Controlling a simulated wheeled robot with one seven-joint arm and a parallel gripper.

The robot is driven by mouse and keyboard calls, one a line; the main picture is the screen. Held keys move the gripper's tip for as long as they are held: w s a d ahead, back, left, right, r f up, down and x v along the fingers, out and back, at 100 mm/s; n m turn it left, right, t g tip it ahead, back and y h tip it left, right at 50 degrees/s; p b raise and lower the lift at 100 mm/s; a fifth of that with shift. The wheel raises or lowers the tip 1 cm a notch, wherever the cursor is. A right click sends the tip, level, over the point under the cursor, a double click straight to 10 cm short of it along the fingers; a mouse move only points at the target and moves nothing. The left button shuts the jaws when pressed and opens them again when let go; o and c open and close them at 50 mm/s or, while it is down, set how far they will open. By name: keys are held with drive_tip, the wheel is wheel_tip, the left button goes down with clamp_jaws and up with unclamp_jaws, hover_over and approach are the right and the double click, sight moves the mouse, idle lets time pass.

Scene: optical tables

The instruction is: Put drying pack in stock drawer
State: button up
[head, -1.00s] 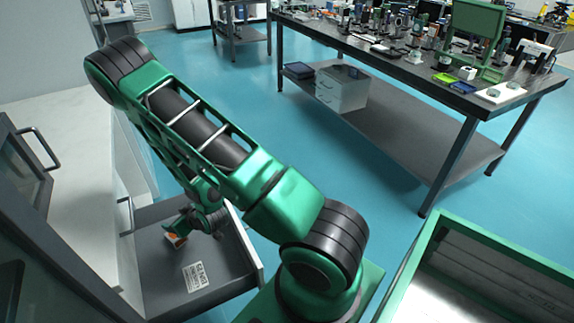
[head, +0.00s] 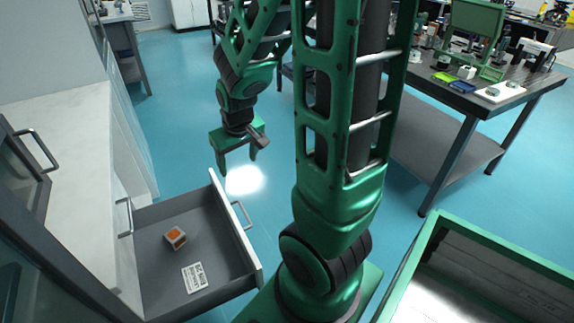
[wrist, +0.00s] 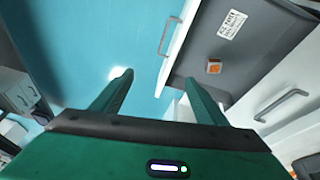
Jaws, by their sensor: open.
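A white printed label (head: 194,277) lies flat on the drawer floor nearer the front. In the wrist view the pack (wrist: 214,67) and the drawer (wrist: 190,62) show at the right, beyond the fingers. My gripper (head: 238,172) is open and empty, above the blue floor outside the drawer; its fingers (wrist: 159,84) hold nothing.
The drawer's handle (head: 241,214) sticks out at its front. A white counter (head: 70,140) stands at the left. A long optical table (head: 470,100) with instruments stands at the back right. A green-rimmed tray (head: 410,262) is at the lower right. Blue floor lies open between.

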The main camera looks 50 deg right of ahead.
drive_tip(key=s+r+m+g, duration=0.1)
drive_tip(key=s+r, duration=0.2)
drive_tip(key=s, duration=0.3)
drive_tip(key=s+r+m+g+y, duration=0.1)
drive_tip(key=s+r, duration=0.2)
drive_tip(key=s, duration=0.4)
drive_tip(key=s+a+r+m+g, duration=0.1)
drive_tip(key=s+r, duration=0.2)
drive_tip(key=s, duration=0.3)
drive_tip(key=shift+s+r+m+y, duration=0.2)
drive_tip(key=shift+m+y, duration=0.2)
drive_tip(key=shift+c, duration=0.3)
